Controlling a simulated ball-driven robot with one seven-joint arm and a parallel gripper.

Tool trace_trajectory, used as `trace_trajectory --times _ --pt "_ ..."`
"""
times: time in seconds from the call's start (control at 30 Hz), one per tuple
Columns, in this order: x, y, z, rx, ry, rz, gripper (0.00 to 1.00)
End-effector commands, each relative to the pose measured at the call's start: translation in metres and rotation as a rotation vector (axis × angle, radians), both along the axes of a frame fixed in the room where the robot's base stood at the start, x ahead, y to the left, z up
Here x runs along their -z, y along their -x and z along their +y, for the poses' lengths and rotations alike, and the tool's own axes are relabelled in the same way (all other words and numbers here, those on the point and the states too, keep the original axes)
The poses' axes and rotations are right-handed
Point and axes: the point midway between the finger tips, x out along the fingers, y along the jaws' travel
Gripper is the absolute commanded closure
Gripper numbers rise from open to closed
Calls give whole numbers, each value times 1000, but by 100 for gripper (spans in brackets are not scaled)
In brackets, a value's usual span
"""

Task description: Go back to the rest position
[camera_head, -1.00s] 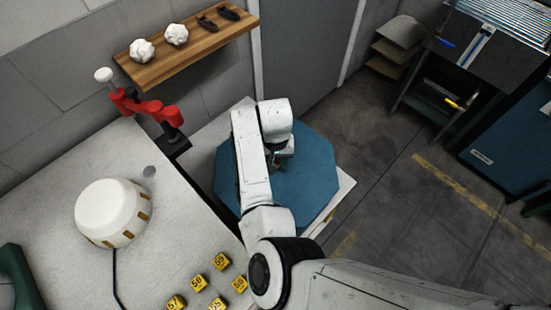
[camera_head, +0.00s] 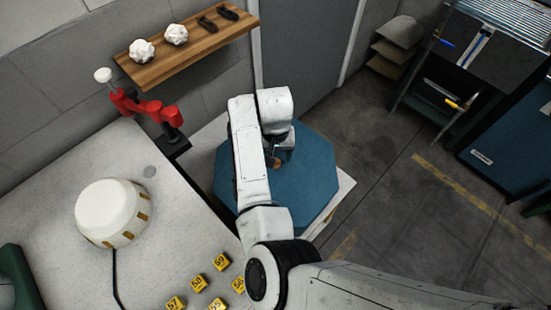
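My arm reaches from the lower right up over the blue octagonal pad (camera_head: 312,180). My gripper (camera_head: 277,162) is mostly hidden beneath the white wrist link. Only a small dark part and an orange-brown spot show there, above the pad. I cannot see the fingertips clearly, nor whether anything is between them.
A white dome (camera_head: 109,210) and several yellow numbered blocks (camera_head: 200,283) sit on the pale table (camera_head: 60,200). A red clamp-like device (camera_head: 145,108) stands at its back edge. A wooden shelf (camera_head: 185,55) holds white lumps and dark items. The floor (camera_head: 390,220) right of the pad is clear.

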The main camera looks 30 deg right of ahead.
Motion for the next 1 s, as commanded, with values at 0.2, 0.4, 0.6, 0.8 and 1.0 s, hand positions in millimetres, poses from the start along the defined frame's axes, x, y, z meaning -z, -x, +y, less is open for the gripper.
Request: trace_trajectory --times 0.2,0.4,0.6,0.8,1.0 --pt "-42 -1 0 1 1 -4 36" --pt "-66 0 0 1 0 -1 36" --pt "-73 0 0 0 0 0 36" --pt "-72 1 -6 3 9 -3 36" --pt "-71 18 -74 21 114 -56 36"
